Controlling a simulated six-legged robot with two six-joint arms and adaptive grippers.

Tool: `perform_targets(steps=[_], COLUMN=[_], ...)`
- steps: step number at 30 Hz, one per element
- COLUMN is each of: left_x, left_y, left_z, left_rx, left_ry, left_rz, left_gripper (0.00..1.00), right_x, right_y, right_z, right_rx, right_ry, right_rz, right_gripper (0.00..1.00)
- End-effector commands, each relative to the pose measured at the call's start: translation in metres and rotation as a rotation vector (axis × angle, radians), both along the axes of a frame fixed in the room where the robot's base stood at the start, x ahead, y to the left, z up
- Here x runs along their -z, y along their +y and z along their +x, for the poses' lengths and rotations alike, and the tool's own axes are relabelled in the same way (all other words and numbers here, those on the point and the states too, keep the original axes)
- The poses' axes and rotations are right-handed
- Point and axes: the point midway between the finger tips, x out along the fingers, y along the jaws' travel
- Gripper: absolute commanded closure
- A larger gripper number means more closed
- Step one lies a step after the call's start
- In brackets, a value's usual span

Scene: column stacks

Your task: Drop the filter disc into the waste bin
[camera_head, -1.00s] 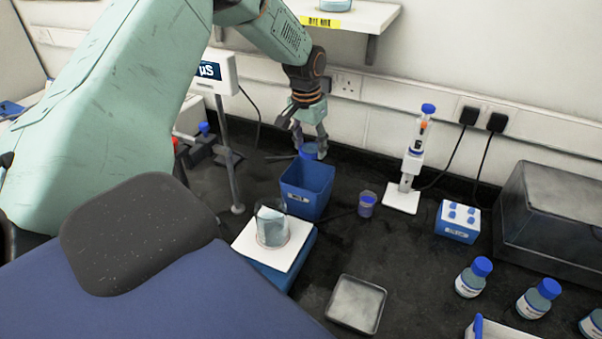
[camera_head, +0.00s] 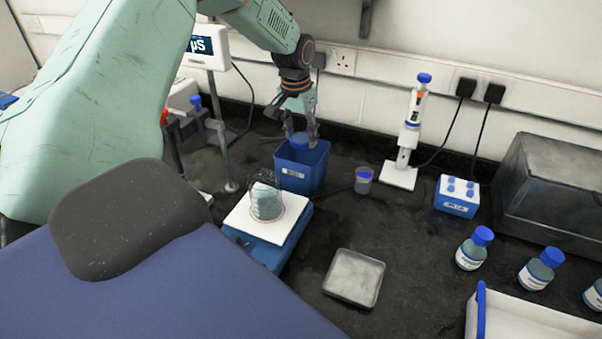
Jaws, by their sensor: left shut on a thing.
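My left gripper (camera_head: 301,134) reaches down from the upper middle and is shut on a small round blue thing, which looks like the filter disc (camera_head: 299,142). The disc is at the mouth of the blue waste bin (camera_head: 303,172), near its back rim. I cannot tell how far below the rim it sits. The bin stands upright on the dark bench with a small white label on its front. Its inside is mostly hidden by its front wall. My right gripper is not in view.
A balance with a white plate (camera_head: 241,215) bearing a glass beaker (camera_head: 266,201) stands in front of the bin. A small cup (camera_head: 363,181) and a pipette stand (camera_head: 399,177) are to the right. A square metal tray (camera_head: 353,278) and blue-capped bottles (camera_head: 474,249) are nearer.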

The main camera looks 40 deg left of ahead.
Motion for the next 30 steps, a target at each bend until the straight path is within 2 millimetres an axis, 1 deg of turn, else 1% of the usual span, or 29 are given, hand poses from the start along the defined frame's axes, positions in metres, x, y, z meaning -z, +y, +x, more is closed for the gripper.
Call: perform_targets(steps=[1,3,11,12,20,30], left_x=[0.0051,0.0062,0.0049,0.0049,0.0048,0.0038], left_y=[0.0008,0.0016,0.0016,0.0016,0.0014,0.0014], left_z=[0.0004,0.0006,0.0003,0.0003,0.0003,0.0002], left_rx=[-0.001,-0.001,-0.001,-0.001,-0.001,-0.001], left_ry=[-0.001,-0.001,0.0,0.0,0.0,0.0], left_rz=[0.0,0.0,0.0,0.0,0.0,0.0], left_gripper=[0.63,0.63,0.63,0.42,0.2,0.19], right_x=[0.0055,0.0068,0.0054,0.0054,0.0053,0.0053], right_y=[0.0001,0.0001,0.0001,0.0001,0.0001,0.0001], right_z=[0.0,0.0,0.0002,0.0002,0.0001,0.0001], right_rx=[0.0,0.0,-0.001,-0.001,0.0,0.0], right_ry=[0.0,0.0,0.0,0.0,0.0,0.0], right_rz=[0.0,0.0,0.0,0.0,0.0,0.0], right_gripper=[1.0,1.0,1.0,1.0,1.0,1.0])
